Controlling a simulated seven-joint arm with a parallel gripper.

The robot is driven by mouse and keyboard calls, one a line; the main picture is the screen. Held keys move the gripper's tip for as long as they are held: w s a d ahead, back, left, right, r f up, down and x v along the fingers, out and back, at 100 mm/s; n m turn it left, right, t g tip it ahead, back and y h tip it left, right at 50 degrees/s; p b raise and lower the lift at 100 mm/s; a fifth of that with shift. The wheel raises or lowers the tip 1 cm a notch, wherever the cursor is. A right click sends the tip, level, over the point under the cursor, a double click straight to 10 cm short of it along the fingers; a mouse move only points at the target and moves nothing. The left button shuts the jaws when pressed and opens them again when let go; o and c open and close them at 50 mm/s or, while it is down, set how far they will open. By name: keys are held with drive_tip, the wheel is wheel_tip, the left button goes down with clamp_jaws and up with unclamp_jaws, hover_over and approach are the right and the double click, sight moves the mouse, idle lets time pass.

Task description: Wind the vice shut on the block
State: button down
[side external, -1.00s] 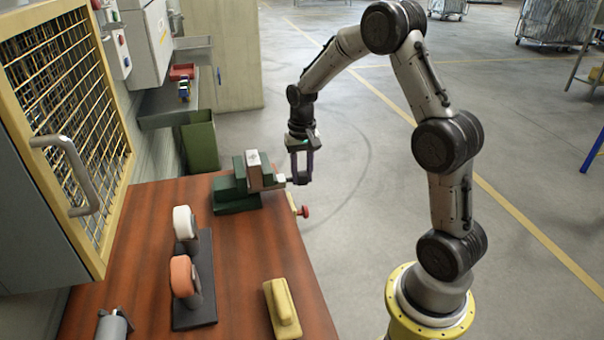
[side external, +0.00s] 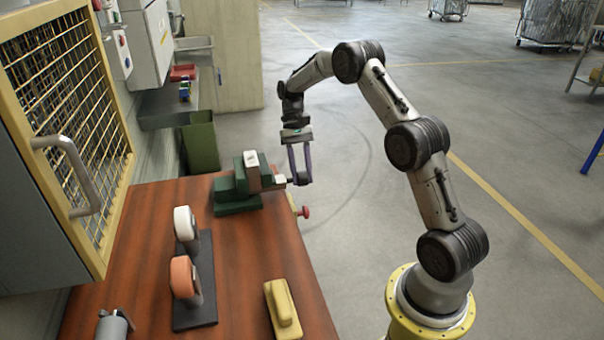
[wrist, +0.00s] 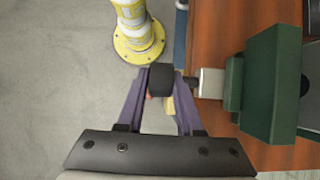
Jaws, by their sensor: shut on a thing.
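The green vice (side external: 238,196) stands at the far right corner of the wooden bench. The vice's green body (wrist: 270,85) and pale metal screw housing (wrist: 211,83) show in the wrist view. My gripper (side external: 304,180) is just beyond the bench edge, right of the vice. Its purple fingers are shut on the dark knob (wrist: 161,80) at the screw's end, one on each side. The block is not seen in the wrist view.
A red knob (side external: 304,212) sticks out from the bench edge below the vice. Two tape rolls on a dark stand (side external: 194,314) and a yellow block-shaped thing (side external: 283,308) are nearer on the bench (side external: 235,270). A mesh cabinet stands left.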

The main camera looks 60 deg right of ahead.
drive_tip(key=shift+w+g+y, duration=0.1)
drive_tip(key=shift+g+y, duration=0.3)
drive_tip(key=c, duration=0.6)
unclamp_jaws()
drive_tip(key=shift+o, duration=0.2)
drive_tip(key=v, duration=0.7)
drive_tip(key=shift+d+r, duration=0.15)
drive_tip(key=shift+r, duration=0.05)
drive_tip(key=shift+w, duration=0.1)
